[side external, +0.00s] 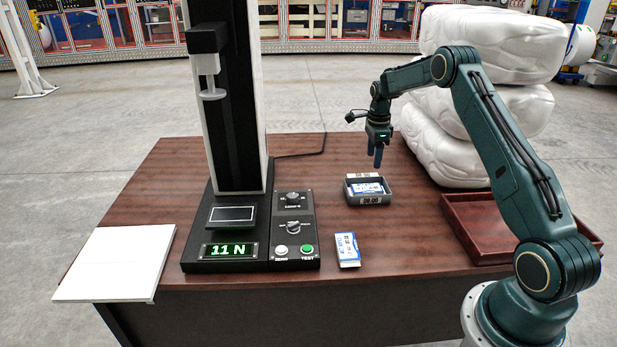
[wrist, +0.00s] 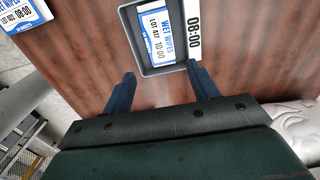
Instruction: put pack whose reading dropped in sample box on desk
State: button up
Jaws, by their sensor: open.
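A small dark grey box (side external: 352,197) stands on the desk and holds a white and blue pack (side external: 368,188). In the wrist view the box (wrist: 128,22) has a white 08:00 label, and the pack in it (wrist: 158,35) reads WET WIPES, LOT 417, 10:00. A second white and blue pack (side external: 347,249) lies on the desk in front of the box; in the wrist view this pack (wrist: 22,14) shows 08:00. My gripper (side external: 375,158) is open and empty, pointing down above the box's far side. Its fingertips (wrist: 160,78) are apart over bare desk beside the box.
A tester (side external: 232,190) with a tall column stands on the left; its display (side external: 229,250) reads 11 N. A white board (side external: 115,262) lies at the left edge. A reddish-brown tray (side external: 480,225) is at right, with stacked white sacks (side external: 480,110) behind.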

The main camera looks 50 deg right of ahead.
jog(key=s+a+r+n+t, duration=0.1)
jog(key=s+a+r+n, duration=0.25)
jog(key=a+r, duration=0.4)
jog(key=s+a+r+n+t, duration=0.1)
jog(key=s+a+r+n, duration=0.1)
jog(key=a+r+n, duration=0.5)
jog(key=s+a+r+n, duration=0.2)
jog(key=s+a+r, duration=0.1)
jog(key=a+r, duration=0.4)
jog(key=s+a+n+t, duration=0.1)
jog(key=s+a+n, duration=0.3)
jog(key=s, duration=0.3)
jog(key=s+a+r+n+t, duration=0.1)
jog(key=s+a+n, duration=0.3)
jog(key=s, duration=0.4)
jog(key=s+a+n+t, duration=0.1)
jog(key=s+a+n, duration=0.3)
jog(key=s+n, duration=0.2)
jog(key=shift+s+a+r+t, duration=0.3)
jog(key=shift+s+r, duration=0.1)
jog(key=shift+s, duration=0.6)
